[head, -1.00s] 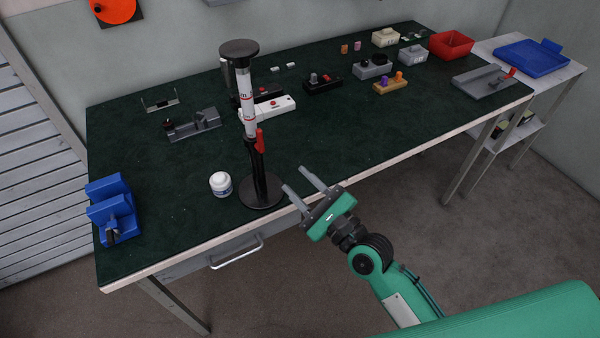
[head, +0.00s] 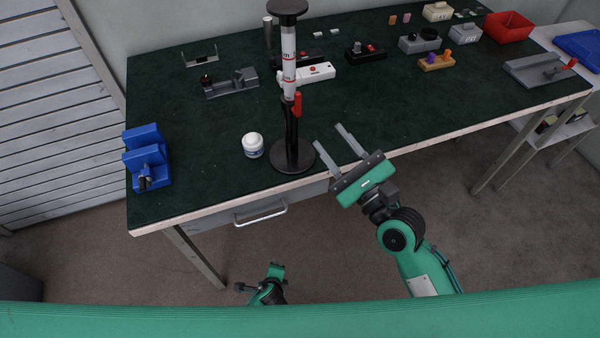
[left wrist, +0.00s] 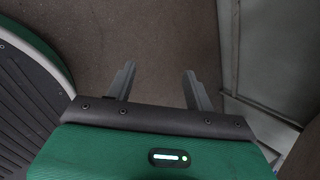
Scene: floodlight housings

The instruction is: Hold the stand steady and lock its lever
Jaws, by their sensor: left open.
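The stand (head: 288,60) is upright near the table's front edge. It has a round black base (head: 293,158), a black lower column, a white marked upper tube and a round black top. Its red lever (head: 297,103) sits at the column's middle, upright along its right side. My right gripper (head: 338,144) is open and empty, just right of the base and apart from it, fingers pointing at the table. My left gripper (left wrist: 158,80) is open and empty in the left wrist view, over bare floor. In the head view only part of my left arm shows, low in front of the table.
A white jar (head: 252,145) stands just left of the base. A blue holder (head: 147,158) is at the table's left end. A red bin (head: 508,27) is far right.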

